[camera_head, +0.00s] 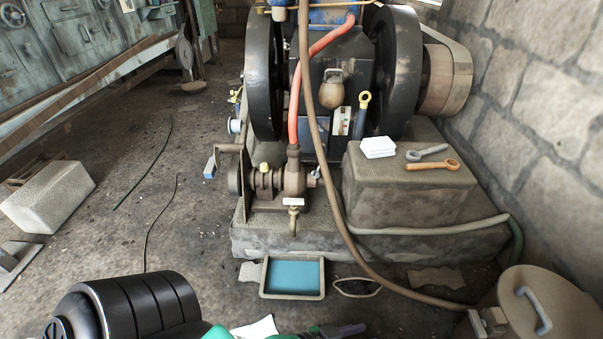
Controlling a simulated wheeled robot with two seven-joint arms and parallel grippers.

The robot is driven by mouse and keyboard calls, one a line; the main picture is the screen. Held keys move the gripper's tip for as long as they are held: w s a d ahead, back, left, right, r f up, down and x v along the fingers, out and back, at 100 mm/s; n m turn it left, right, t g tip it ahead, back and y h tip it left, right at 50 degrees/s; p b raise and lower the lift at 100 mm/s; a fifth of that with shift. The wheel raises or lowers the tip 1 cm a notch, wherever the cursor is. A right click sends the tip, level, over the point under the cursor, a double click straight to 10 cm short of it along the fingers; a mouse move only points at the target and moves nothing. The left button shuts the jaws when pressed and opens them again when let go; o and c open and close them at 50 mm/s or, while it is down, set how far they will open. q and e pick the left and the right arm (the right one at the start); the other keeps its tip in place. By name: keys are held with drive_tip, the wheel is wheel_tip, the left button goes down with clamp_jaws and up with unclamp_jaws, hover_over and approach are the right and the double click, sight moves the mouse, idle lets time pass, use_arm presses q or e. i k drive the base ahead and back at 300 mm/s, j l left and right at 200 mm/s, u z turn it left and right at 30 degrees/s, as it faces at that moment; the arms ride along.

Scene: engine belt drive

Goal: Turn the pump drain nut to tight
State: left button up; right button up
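The pump (295,178) is a rusty brown body low in front of the engine, with a red hose rising from its top. Under it hangs a small brass fitting (293,222), which looks like the drain nut, just below a white tag (293,202). The fitting is too small to tell whether it is tight or loose. A shallow tray (263,277) with blue liquid sits on the floor below it. A grey wrench (427,153) and a bronze-coloured wrench (433,165) lie on the stone block.
The stone block (405,200) stands right of the pump and carries a white stack (378,147). A long brown hose (340,215) runs down past the pump to a lidded canister (545,305) at bottom right. Large black flywheels (264,75) stand behind. Floor to the left is mostly clear.

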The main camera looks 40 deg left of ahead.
sight(315, 175)
drive_tip(key=j+z, duration=0.2)
drive_tip(key=z, duration=0.2)
drive_tip(key=k+j+z, duration=0.1)
drive_tip(key=z, duration=0.3)
drive_tip(key=k+j+z, duration=0.1)
drive_tip(key=j+z, duration=0.15)
drive_tip(key=z, duration=0.15)
drive_tip(key=k+j+z, duration=0.1)
drive_tip(key=z, duration=0.3)
drive_tip(key=k+j, duration=0.7)
drive_tip(key=j, duration=0.2)
drive_tip(key=k+j, duration=0.35)
drive_tip(key=j, duration=0.15)
